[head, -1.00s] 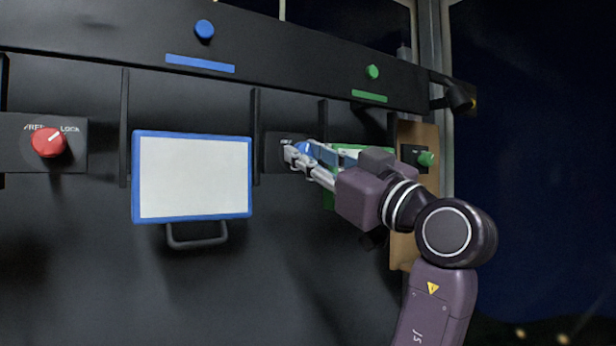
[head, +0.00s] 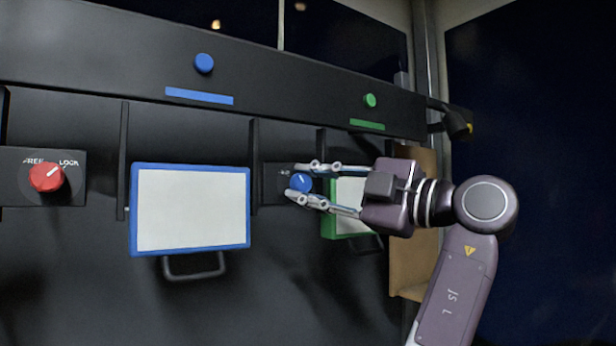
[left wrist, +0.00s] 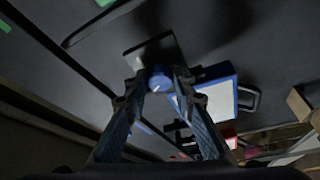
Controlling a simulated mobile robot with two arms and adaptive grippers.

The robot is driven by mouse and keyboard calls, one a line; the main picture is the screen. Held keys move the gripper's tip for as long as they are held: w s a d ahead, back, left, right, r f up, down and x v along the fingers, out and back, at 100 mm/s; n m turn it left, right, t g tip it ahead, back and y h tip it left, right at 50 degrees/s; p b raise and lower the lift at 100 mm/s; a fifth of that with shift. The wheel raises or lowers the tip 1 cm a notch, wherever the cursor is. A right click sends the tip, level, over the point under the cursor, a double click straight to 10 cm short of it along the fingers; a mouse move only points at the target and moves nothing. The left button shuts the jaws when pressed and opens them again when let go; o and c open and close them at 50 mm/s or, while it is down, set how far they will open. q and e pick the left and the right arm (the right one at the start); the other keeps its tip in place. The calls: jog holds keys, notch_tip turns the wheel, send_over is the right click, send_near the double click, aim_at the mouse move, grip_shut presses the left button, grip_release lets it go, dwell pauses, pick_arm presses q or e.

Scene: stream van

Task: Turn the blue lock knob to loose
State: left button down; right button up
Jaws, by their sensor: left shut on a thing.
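The blue lock knob (head: 301,182) sits on a dark plate (head: 274,187) on the wall, right of the blue-framed panel (head: 191,209). In the left wrist view the knob (left wrist: 160,82) shows between my fingertips. My left gripper (head: 300,183) comes at it from the right, one finger above and one below in the head view, and is shut on the knob. The plate's lettering is partly covered and too small to read, and I cannot tell the knob's setting. My right gripper is not in view.
A red knob (head: 46,177) marked FREE and LOCK sits at the far left. A green-framed panel (head: 344,220) stands partly behind my gripper. Blue (head: 204,63) and green (head: 370,100) buttons sit on the rail above. Upright dividers flank the panels.

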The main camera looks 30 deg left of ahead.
pick_arm(q)
jog(key=shift+r+n+h+p, duration=0.1)
jog(key=shift+n+h+p, duration=0.3)
jog(key=shift+n, duration=0.5)
jog(key=shift+g, duration=0.3)
jog(key=c, duration=1.6)
grip_release()
jog(key=d, duration=0.8)
jog(key=d+f, duration=0.1)
jog(key=d, duration=0.3)
jog(key=shift+f, duration=0.1)
